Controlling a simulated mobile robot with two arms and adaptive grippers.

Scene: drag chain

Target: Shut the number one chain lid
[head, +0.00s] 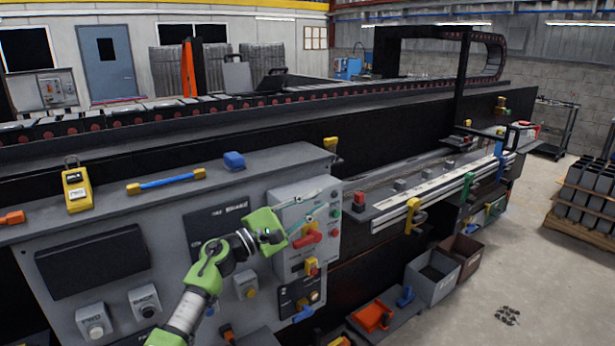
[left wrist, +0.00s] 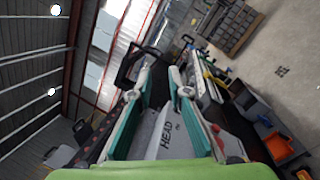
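The drag chain (head: 160,103) lies along the top of the long black machine, with a row of grey lids over red round marks. Two lids stand raised: a grey lid (head: 237,76) and a dark tilted lid (head: 271,81) to its right. I cannot read a number on either one. Raised plates also show at the lower left of the left wrist view (left wrist: 60,156). My left gripper (head: 323,202) is in front of the grey control panel, below and nearer than the raised lids. Its teal fingers (left wrist: 164,84) are apart with nothing held between them. My right gripper is not in view.
The control panel (head: 110,240) has knobs and red and yellow switches. On its top ledge lie a yellow padlock (head: 76,188), a blue-yellow handle (head: 166,181) and a blue block (head: 234,160). A black upright post (head: 463,75) stands farther right.

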